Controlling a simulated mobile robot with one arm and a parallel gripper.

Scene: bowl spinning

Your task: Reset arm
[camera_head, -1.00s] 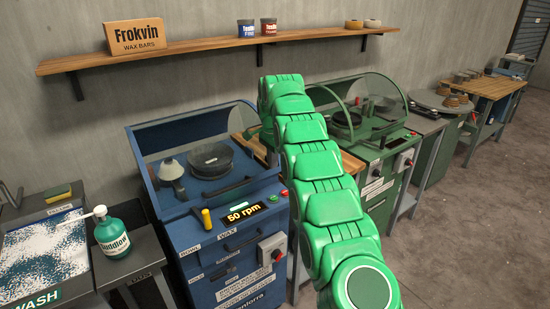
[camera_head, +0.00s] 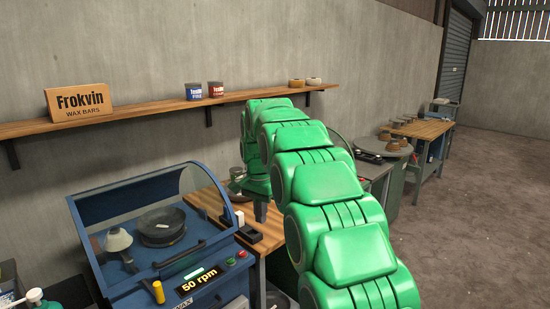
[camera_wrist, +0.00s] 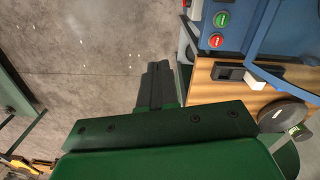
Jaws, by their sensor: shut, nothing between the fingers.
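My green arm reaches up and forward across the middle of the head view, and its far end bends down. My gripper (camera_head: 261,212) points down near the wooden bench between the two machines. In the wrist view my gripper (camera_wrist: 155,85) shows as dark fingers close together, with nothing between them. Concrete floor shows beyond the fingertips, and the bench edge lies to their right. I cannot tell the exact height of the fingertips over the bench.
The blue machine (camera_head: 172,290) with a clear hood and a "50 rpm" display stands left of the wooden bench (camera_head: 268,228). A wall shelf (camera_head: 150,112) runs behind my arm. The green machine is mostly hidden by my arm. Open floor (camera_head: 470,220) lies to the right.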

